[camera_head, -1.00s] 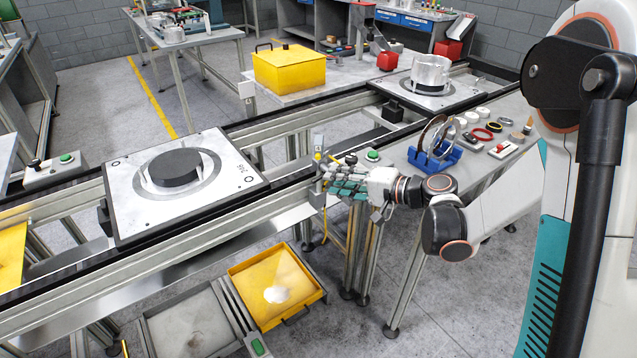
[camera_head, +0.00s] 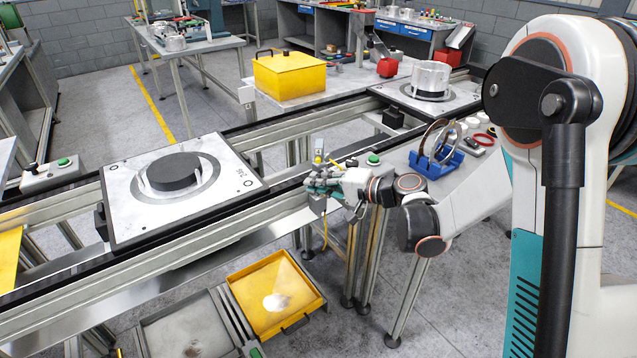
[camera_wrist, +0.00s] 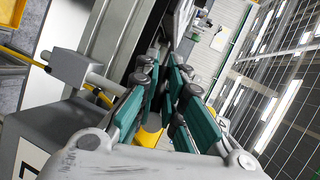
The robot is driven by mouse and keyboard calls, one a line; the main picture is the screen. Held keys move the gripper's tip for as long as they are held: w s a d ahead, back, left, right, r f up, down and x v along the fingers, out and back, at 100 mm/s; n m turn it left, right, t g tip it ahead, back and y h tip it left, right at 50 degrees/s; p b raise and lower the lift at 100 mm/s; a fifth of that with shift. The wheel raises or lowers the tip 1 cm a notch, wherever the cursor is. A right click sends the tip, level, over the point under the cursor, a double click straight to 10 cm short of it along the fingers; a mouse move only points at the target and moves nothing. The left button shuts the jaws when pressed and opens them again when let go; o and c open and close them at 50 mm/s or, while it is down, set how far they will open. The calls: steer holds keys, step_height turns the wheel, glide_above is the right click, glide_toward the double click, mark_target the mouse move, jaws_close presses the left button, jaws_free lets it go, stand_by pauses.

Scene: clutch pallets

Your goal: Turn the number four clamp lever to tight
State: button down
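My gripper (camera_head: 316,184) is at the front rail of the conveyor, beside a small grey post fixture with a yellow part (camera_head: 318,157). In the wrist view its teal-padded fingers (camera_wrist: 166,58) run close together toward their tips. A yellow piece (camera_wrist: 151,131) shows between the fingers near their base. A grey block with a short rod (camera_wrist: 72,66) lies just left of the fingers. I cannot make out a number four or a tight mark, and cannot tell which part is the clamp lever. Whether the fingers hold anything is hidden.
A pallet (camera_head: 122,208) with a dark round disc sits on the conveyor at left; another pallet (camera_head: 400,95) is at back right. A green-button box (camera_head: 372,161) and a blue rack (camera_head: 436,162) are right of the gripper. A yellow tray (camera_head: 240,287) is below.

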steer(key=shift+w, duration=0.1)
steer(key=shift+w+d+f+n+h+p, duration=0.1)
steer(key=shift+f+n+h+p, duration=0.1)
steer(key=shift+n+h, duration=0.3)
steer(key=shift+d+f+n+h+p, duration=0.1)
steer(key=shift+f+n+h, duration=0.1)
steer(key=shift+n+h, duration=0.25)
steer(key=c, duration=1.7)
jaws_free()
steer(key=v, duration=1.2)
steer(key=shift+f, duration=0.2)
